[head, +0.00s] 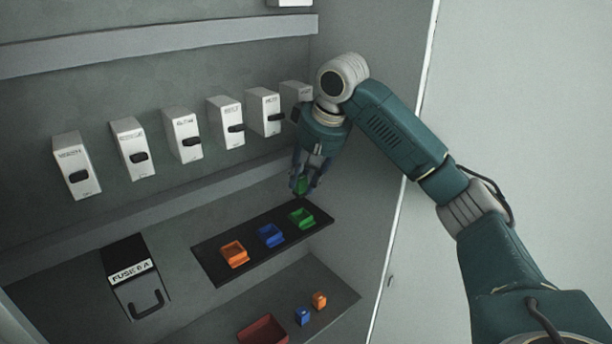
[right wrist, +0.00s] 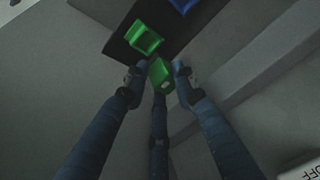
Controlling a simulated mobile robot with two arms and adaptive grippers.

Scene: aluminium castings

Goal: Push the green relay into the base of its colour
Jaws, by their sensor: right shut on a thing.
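The green relay (head: 302,187) is held between the fingers of my right gripper (head: 304,188), which is shut on it. In the right wrist view the relay (right wrist: 161,74) sits between the blue-grey fingertips (right wrist: 156,78). The green base (head: 302,218) is at the right end of a black strip. In the head view the relay is above this base and apart from it. In the right wrist view the green base (right wrist: 146,38) lies beyond the relay, up and to the left. My left gripper is not in view.
A blue base (head: 271,236) and an orange base (head: 235,254) share the black strip (head: 210,257). A blue relay (head: 302,316), an orange relay (head: 320,300) and a red tray (head: 263,331) are below. A row of white breakers (head: 226,122) is behind. The cabinet's side wall (head: 375,190) is close on the right.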

